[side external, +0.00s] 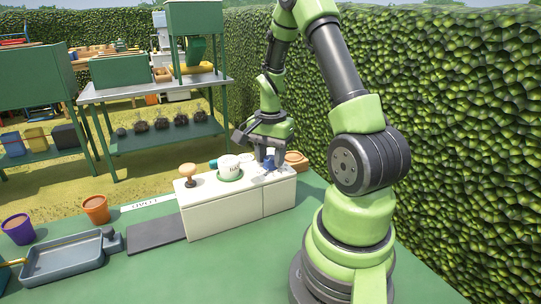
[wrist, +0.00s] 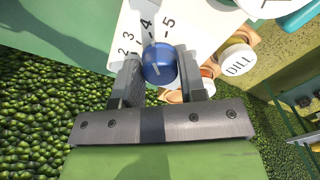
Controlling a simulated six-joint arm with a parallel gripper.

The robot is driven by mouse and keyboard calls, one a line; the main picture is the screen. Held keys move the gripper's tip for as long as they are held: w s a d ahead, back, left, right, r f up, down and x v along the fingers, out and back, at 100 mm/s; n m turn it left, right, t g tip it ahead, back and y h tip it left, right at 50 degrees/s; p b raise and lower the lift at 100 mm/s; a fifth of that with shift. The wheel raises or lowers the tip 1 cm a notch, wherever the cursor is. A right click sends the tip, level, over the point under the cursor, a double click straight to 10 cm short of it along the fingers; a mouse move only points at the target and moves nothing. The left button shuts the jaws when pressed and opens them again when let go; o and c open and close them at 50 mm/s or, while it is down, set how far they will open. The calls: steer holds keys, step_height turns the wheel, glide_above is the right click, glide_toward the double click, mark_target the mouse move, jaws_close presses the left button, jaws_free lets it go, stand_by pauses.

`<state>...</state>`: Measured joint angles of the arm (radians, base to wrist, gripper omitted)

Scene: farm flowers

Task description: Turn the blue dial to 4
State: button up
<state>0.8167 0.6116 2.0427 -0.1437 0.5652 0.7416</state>
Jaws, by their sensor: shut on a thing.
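The blue dial (wrist: 158,64) sits on the white top of a box, with black numbers 2, 3, 4 and 5 beside it in the wrist view. A short pale mark shows on its face, but I cannot tell for sure which number it points to. My gripper (wrist: 159,75) is shut on the dial, one finger on each side. In the side view the gripper (side external: 267,153) points down at the right part of the white box (side external: 225,213), and the blue dial (side external: 269,163) shows partly between the fingers.
A white cup-like thing with a green base (side external: 229,168) and a wooden knob (side external: 188,171) stand left on the box. A round container labelled DILL (wrist: 238,61) is near the dial. A grey tray (side external: 68,262) and pots stand left. A hedge (side external: 440,110) rises at the right.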

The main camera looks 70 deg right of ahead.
mark_target(270, 158)
steer(key=o, duration=0.9)
steer(key=shift+r, duration=0.15)
step_height(270, 158, up, 10)
steer(key=shift+f, duration=0.15)
